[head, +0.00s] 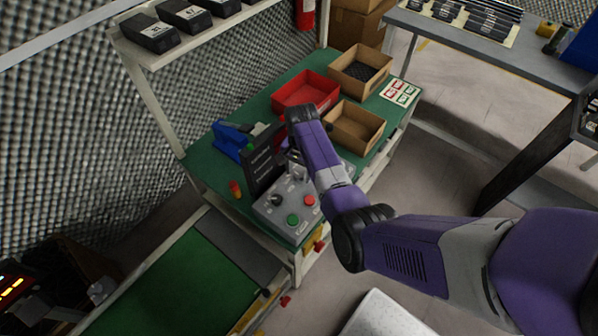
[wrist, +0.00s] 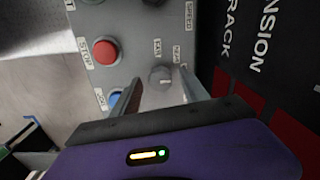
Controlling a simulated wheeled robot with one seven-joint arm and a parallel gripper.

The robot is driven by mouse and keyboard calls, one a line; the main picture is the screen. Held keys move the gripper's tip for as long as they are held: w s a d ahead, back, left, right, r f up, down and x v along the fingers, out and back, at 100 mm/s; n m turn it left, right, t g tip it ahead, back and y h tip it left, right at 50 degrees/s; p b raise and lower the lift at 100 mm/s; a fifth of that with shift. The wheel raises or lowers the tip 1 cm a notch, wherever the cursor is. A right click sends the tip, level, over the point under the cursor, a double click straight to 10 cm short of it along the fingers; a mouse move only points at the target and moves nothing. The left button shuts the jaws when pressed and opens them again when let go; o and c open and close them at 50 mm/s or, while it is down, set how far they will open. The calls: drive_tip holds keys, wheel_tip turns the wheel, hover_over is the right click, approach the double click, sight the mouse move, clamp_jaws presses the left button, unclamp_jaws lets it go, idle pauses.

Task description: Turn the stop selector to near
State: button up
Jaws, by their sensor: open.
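The grey control panel (head: 268,214) lies on the green workbench in the head view. In the wrist view, the stop selector (wrist: 160,76) is a small grey knob with a pale mark, on the panel (wrist: 134,22). Small labels stand just above it, too blurred to read surely. My gripper (wrist: 160,90) is open, with one finger on each side of the knob. I cannot tell whether either finger touches it. In the head view my arm hides part of the panel.
A red button (wrist: 105,50) and a blue button (wrist: 114,98) sit left of the knob. A black lettered board (wrist: 255,60) rises close on the right. Behind the panel are a red bin (head: 304,92) and cardboard boxes (head: 356,125).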

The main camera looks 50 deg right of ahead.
drive_tip(key=shift+c, duration=0.2)
clamp_jaws()
drive_tip(key=n+p, duration=0.1)
drive_tip(key=n, duration=0.3)
drive_tip(key=shift+w+n+p, duration=0.1)
drive_tip(key=shift+n+p, duration=0.35)
drive_tip(key=shift+n, duration=1.95)
drive_tip(key=shift+o, duration=0.2)
unclamp_jaws()
